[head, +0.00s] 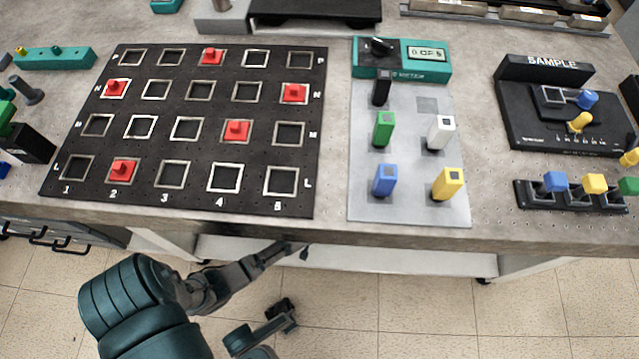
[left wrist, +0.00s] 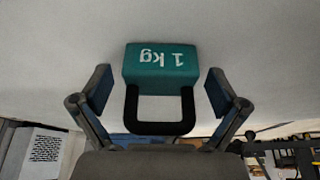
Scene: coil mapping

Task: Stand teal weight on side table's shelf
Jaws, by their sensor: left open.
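The teal weight (left wrist: 161,65), marked "1 kg" upside down, is in the middle of the left wrist view. Its black handle (left wrist: 160,127) points toward my gripper. My left gripper (left wrist: 159,74) is open, with one finger on each side of the weight and a gap between each finger and it. A pale grey surface lies behind the weight; whether the weight touches it is unclear. In the head view my left gripper (head: 287,250) reaches to the front edge of the bench, and the weight cannot be seen there. I cannot identify the side table's shelf.
A bench carries a black grid board (head: 205,130) with red pegs, a grey plate (head: 410,195) with coloured blocks and a black sample stand (head: 550,105). A white lower shelf (head: 390,254) shows under the bench. Tiled floor (head: 420,325) lies in front.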

